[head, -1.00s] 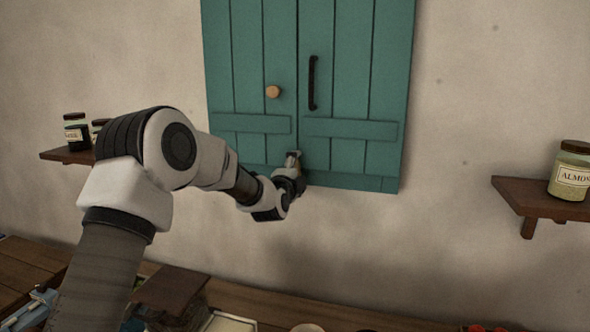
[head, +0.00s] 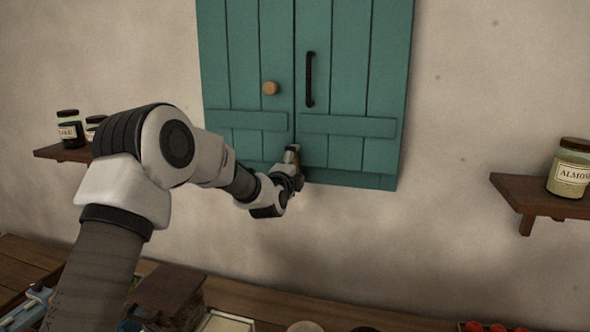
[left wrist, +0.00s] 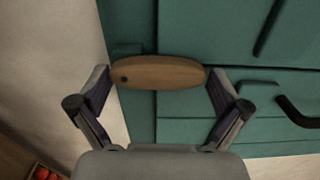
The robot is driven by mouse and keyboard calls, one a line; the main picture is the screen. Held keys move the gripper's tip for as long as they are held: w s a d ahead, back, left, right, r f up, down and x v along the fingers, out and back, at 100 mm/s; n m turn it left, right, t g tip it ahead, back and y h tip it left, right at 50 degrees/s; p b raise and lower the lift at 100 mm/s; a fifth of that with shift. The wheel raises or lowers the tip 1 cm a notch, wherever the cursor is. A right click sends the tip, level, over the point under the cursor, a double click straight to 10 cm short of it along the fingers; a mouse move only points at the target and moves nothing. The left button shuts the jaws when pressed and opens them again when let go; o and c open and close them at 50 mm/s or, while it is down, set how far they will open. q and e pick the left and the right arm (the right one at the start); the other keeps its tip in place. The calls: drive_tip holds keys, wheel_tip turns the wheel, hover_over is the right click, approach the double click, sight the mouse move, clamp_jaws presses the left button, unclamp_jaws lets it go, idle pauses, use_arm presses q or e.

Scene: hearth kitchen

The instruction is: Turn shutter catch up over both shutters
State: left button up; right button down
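The teal left shutter (head: 245,75) and right shutter (head: 350,75) are closed, meeting at a vertical seam. The small wooden shutter catch (head: 292,152) is at the foot of the seam, partly hidden by my left gripper (head: 294,168). In the left wrist view the catch (left wrist: 160,73) lies lengthwise between the spread fingertips of my left gripper (left wrist: 158,78), one finger by each end. That view is rolled, so the catch appears roughly upright along the seam. A dark pivot dot shows near its lower end. I cannot tell whether the fingers touch it. My right gripper is out of view.
A round wooden knob (head: 270,88) is on the left shutter and a black handle (head: 310,79) on the right one. Wall shelves with jars stand left (head: 62,153) and right (head: 540,192). A wooden counter (head: 290,308) with various items runs below. The wall between is bare.

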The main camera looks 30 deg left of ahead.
use_arm(q)
drive_tip(key=v, duration=1.2)
drive_tip(key=shift+f, duration=0.15)
drive_tip(key=shift+s, duration=0.1)
